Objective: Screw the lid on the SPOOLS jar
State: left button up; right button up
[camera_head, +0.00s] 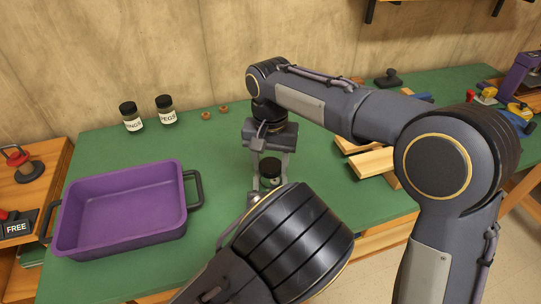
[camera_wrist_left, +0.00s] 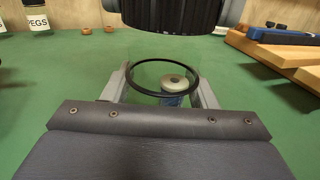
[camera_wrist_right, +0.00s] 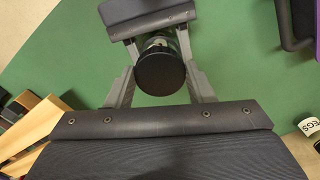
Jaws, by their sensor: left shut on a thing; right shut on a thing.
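The clear open jar (camera_wrist_left: 178,100) is between the fingers of my left gripper (camera_wrist_left: 162,88), which is shut on it. Its dark-edged round mouth faces up, and a spool shows inside. The black ribbed lid (camera_wrist_left: 170,14) is above the mouth, with a visible gap. My right gripper (camera_head: 270,160) is shut on the lid, which also shows between its fingers in the right wrist view (camera_wrist_right: 160,74). Part of the jar's label shows beyond the lid there, but I cannot read it. In the head view my left arm hides most of the left gripper and jar.
A purple tray (camera_head: 125,170) with dark handles is on the green bench at left. The RINGS jar (camera_head: 131,121) and PEGS jar (camera_head: 166,115) stand behind, near two small wooden rings (camera_head: 207,116). Wooden boards (camera_head: 372,162) lie at right, partly behind my right arm.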

dwell(0.5)
jog(key=shift+f, duration=0.85)
jog(key=shift+f, duration=0.55)
jog(key=m, duration=0.3)
jog(key=shift+m, duration=0.4)
jog(key=m, duration=0.5)
jog(key=shift+a, duration=0.1)
jog(key=m, duration=1.1)
jog(key=shift+w+m, duration=0.15)
jog(key=shift+m, duration=0.15)
